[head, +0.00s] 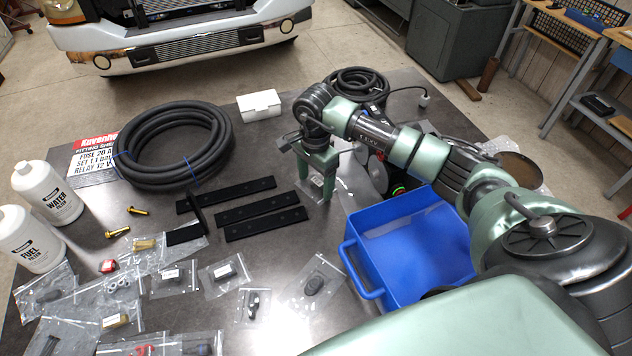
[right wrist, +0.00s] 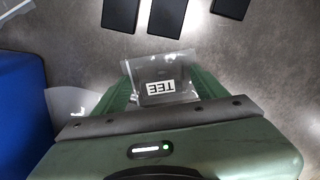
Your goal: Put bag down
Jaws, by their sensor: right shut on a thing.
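My right gripper (head: 318,187) points down over the table, just left of the blue bin. It is shut on a small clear bag (right wrist: 162,77) with a white TEE label and a dark part inside. In the right wrist view the bag sits between my green fingers. In the head view the bag shows only as a small bit between the fingers. I cannot tell whether it touches the table (head: 275,300). Other clear bags, such as one with a dark part (head: 313,286), lie on the table below and left. My left gripper is not in view.
The blue bin (head: 345,250) stands right of the gripper. Black flat bars (head: 265,224) lie to its left. A coiled hose (head: 172,145), a white box (head: 259,105), white bottles (head: 48,192) and brass bolts (head: 118,231) are also on the table.

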